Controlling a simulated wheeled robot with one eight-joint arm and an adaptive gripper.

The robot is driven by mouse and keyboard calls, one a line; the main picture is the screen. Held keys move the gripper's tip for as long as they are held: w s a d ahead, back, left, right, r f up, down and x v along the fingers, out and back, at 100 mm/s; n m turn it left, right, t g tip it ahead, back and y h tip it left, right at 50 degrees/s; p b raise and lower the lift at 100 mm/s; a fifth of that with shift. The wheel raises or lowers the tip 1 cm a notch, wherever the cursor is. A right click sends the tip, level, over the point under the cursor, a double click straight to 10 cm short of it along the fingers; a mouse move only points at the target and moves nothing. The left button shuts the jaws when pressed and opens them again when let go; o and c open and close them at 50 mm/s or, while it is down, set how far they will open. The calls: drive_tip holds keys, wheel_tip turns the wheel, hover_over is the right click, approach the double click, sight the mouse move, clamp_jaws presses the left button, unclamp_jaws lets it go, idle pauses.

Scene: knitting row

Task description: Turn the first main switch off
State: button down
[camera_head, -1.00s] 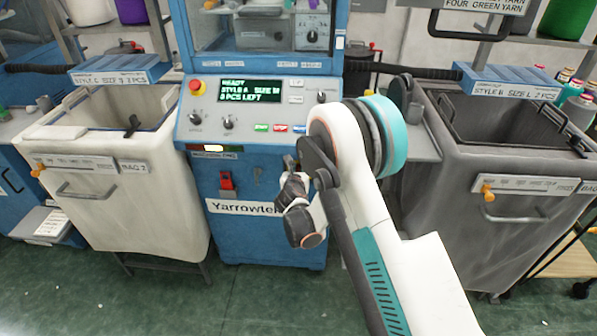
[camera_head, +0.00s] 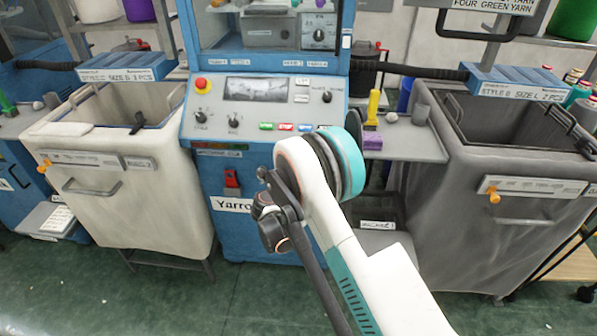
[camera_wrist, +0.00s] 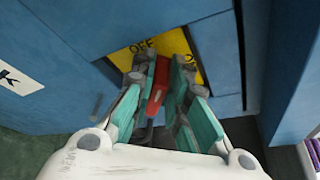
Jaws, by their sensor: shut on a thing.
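In the wrist view, the main switch has a red handle (camera_wrist: 155,101) on a yellow plate (camera_wrist: 176,44) marked OFF, set in a blue panel. My gripper (camera_wrist: 161,78) is shut on the red handle, one teal-padded finger on each side. In the head view my arm covers the switch and the fingertips, low at the right of the blue machine's front (camera_head: 215,222). The machine's display (camera_head: 252,88) is dark.
A pale bin (camera_head: 125,160) stands left of the machine and a dark grey bin (camera_head: 470,220) right of it. A small shelf (camera_head: 405,145) beside the machine carries a yellow item (camera_head: 373,107) and a purple block (camera_head: 371,140). Green floor lies in front.

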drive_tip(key=f+n+h, duration=0.1)
drive_tip(key=n, duration=0.1)
drive_tip(key=shift+n+t, duration=0.3)
drive_tip(key=shift+t, duration=0.1)
drive_tip(key=shift+f+n+t+h, duration=0.2)
drive_tip(key=shift+n+t+h, duration=0.15)
drive_tip(key=shift+n, duration=0.5)
drive_tip(key=shift+f+n+t+h, duration=0.2)
drive_tip(key=shift+n+t+h, duration=0.15)
drive_tip(key=shift+n, duration=0.5)
drive_tip(key=shift+w, duration=0.1)
drive_tip(key=c, duration=1.6)
unclamp_jaws()
drive_tip(key=v, duration=1.2)
